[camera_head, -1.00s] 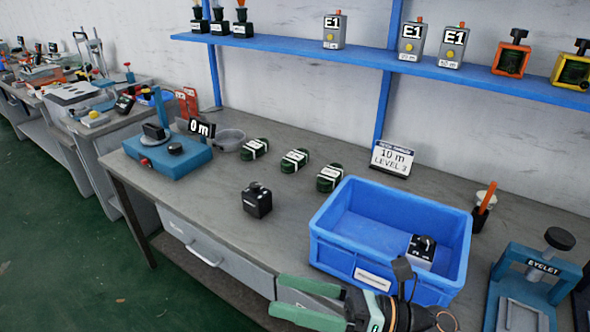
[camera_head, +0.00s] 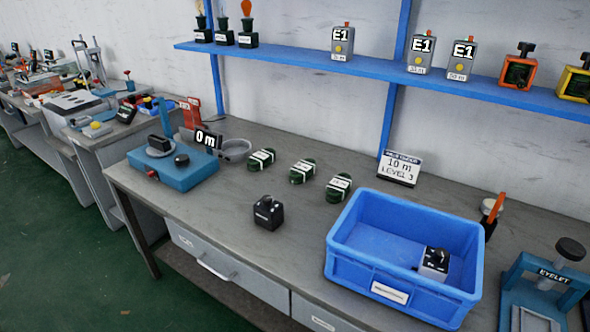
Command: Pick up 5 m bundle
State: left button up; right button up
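Three dark green bundles with white bands lie in a row on the grey workbench: the left bundle (camera_head: 261,160), the middle bundle (camera_head: 302,171) and the right bundle (camera_head: 339,187). Their labels are too small to read, so I cannot tell which is the 5 m bundle. They lie apart from each other. Neither of my grippers is in view.
A blue bin (camera_head: 455,297) holding a small black-and-white block (camera_head: 434,262) stands right of the bundles. A black block (camera_head: 268,212) stands in front of them. A blue device (camera_head: 173,169) with a "0 m" display is at left. A "10 m LEVEL 3" sign (camera_head: 399,168) stands behind.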

aim_at(304, 171)
jog(key=i+j, duration=0.15)
jog(key=j, duration=0.25)
jog(key=i+j, duration=0.15)
jog(key=j, duration=0.25)
jog(key=i+j, duration=0.15)
jog(key=j, duration=0.25)
jog(key=i+j, duration=0.1)
jog(key=j, duration=0.25)
jog(key=i+j, duration=0.15)
jog(key=j, duration=0.25)
jog(key=i+j, duration=0.15)
jog(key=j, duration=0.25)
jog(key=i+j, duration=0.15)
jog(key=j, duration=0.25)
jog(key=z, duration=0.05)
